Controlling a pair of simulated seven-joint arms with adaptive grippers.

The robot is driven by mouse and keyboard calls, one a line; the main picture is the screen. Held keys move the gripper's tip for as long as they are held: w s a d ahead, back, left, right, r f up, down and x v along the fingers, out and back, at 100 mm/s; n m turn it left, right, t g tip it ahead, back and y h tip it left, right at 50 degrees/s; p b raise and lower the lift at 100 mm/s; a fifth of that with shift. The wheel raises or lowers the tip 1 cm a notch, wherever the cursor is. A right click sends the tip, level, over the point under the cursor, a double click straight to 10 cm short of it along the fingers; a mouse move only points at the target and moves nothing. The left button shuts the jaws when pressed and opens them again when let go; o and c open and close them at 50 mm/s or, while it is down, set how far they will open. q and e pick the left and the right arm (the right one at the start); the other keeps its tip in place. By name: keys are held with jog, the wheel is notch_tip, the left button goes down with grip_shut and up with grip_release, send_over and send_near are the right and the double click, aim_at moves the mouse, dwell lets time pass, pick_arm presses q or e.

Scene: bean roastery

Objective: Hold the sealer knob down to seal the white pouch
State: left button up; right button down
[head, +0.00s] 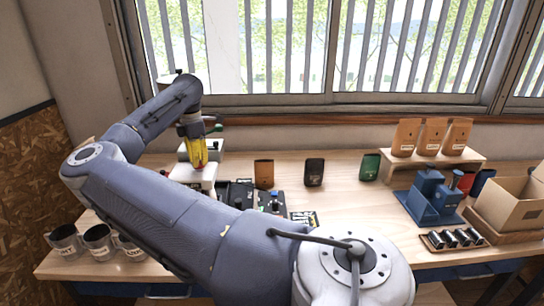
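My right gripper (196,153) points down at the back left of the table, its yellow fingers over a pale, box-shaped device (183,175) that looks like the sealer. A small red part shows at the fingertips; I cannot tell whether it is the knob or whether the fingers touch it. The fingers look close together, but their gap is not clear from here. I cannot make out the white pouch; the gripper and my arm cover much of that area. My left gripper is not in view.
Brown (264,174), black (313,172) and green (369,167) pouches stand along the back. Dark devices (271,201) sit right of the sealer. Metal cups (98,241) stand front left. A blue machine (432,197) and cardboard box (508,203) stand right. The middle right table is clear.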

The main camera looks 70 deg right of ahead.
dwell(0.3)
jog(key=shift+r, duration=3)
